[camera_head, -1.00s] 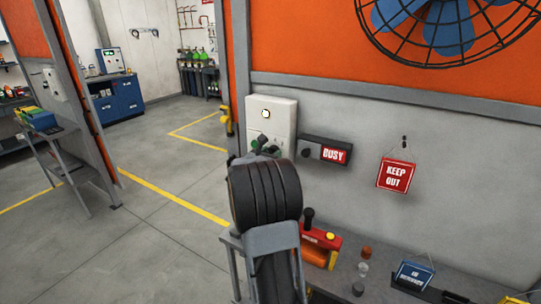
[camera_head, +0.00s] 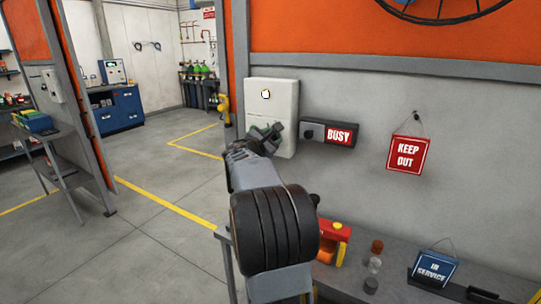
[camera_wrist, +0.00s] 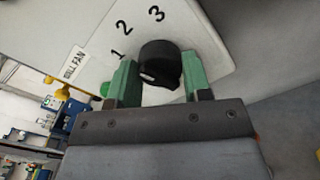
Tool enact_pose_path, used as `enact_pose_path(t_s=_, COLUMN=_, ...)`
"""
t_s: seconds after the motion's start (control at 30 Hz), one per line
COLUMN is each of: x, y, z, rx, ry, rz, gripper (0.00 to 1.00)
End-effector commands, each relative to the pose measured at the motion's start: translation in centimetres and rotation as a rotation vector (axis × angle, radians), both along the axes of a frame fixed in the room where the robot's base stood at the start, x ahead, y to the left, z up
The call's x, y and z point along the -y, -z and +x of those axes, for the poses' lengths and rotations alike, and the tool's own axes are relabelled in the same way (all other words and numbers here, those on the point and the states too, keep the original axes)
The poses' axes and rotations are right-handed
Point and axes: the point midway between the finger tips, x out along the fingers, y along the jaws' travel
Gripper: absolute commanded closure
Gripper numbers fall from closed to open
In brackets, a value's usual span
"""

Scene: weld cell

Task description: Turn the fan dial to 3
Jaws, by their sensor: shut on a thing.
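The fan control is a pale box (camera_head: 285,92) on the grey wall, with a small lit lamp near its top. In the wrist view its black round dial (camera_wrist: 160,60) sits between the two green fingers of my gripper (camera_wrist: 160,82), which is shut on it. The printed numbers 1, 2 and 3 arc to the upper left of the dial, beside a label ending in "FAN". I cannot tell which number the dial points to. In the head view my gripper (camera_head: 266,133) is at the box's lower part and hides the dial.
A dark box with a red BUSY sign (camera_head: 341,136) is just right of the control box. A red KEEP OUT sign (camera_head: 408,154) hangs farther right. Below, a bench holds a red and orange tool (camera_head: 335,240) and a blue sign (camera_head: 436,267). Open floor lies left.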

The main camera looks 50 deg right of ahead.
Motion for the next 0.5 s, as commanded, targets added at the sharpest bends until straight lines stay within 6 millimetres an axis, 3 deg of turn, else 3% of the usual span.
enact_pose_path(t_s=0.03, x=0.00, y=0.92, z=-0.03, rx=0.047, ry=0.001, rz=0.009, gripper=0.79)
enact_pose_path(t_s=0.5, x=0.02, y=0.77, z=-0.01, rx=0.479, ry=-0.001, rz=0.117, gripper=0.79)
